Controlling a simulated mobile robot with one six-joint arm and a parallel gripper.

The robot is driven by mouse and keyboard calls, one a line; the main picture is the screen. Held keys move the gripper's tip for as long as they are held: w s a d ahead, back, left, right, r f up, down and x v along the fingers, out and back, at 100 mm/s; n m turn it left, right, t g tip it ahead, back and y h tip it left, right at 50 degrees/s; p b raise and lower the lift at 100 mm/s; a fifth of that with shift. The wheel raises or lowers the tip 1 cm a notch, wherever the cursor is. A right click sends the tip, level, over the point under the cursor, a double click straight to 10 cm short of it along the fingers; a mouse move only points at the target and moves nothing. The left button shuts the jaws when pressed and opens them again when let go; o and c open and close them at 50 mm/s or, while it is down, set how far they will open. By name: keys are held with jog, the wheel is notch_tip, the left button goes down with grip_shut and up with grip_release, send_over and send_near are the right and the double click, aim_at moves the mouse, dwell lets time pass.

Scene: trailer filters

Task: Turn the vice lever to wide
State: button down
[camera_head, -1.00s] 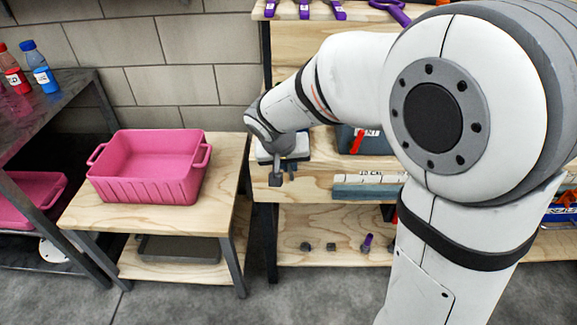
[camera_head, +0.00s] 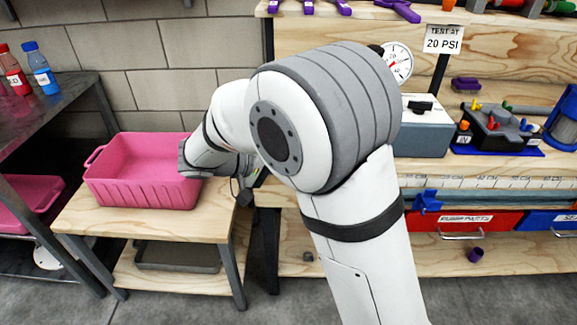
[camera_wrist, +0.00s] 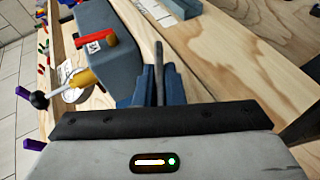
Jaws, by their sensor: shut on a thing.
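In the wrist view my gripper (camera_wrist: 160,90) has its two dark blue-grey fingers close together around a thin grey upright bar (camera_wrist: 158,55). The bar stands up past the fingertips and seems to be the vice lever; its lower part is hidden. In the head view my gripper (camera_head: 244,192) is small and dark beside the pink bin, mostly hidden by my wrist. The vice body cannot be made out clearly in either view, and no wide marking is readable.
A pink bin (camera_head: 112,188) stands on a low wooden table (camera_head: 75,222). A blue-grey box with a red bar (camera_wrist: 110,50) and a black ball-ended lever (camera_wrist: 40,99) lie left in the wrist view. A pressure gauge (camera_head: 398,62) and red drawer (camera_head: 478,224) are right.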

jog(key=h, duration=0.1)
jog(key=n+h, duration=0.1)
jog(key=h, duration=0.1)
jog(key=t+h, duration=0.1)
jog(key=shift+f+n, duration=0.25)
jog(key=shift+n, duration=0.05)
jog(key=shift+h, duration=0.4)
jog(key=c, duration=1.5)
grip_release()
jog(key=p+v, duration=0.1)
jog(key=v, duration=0.7)
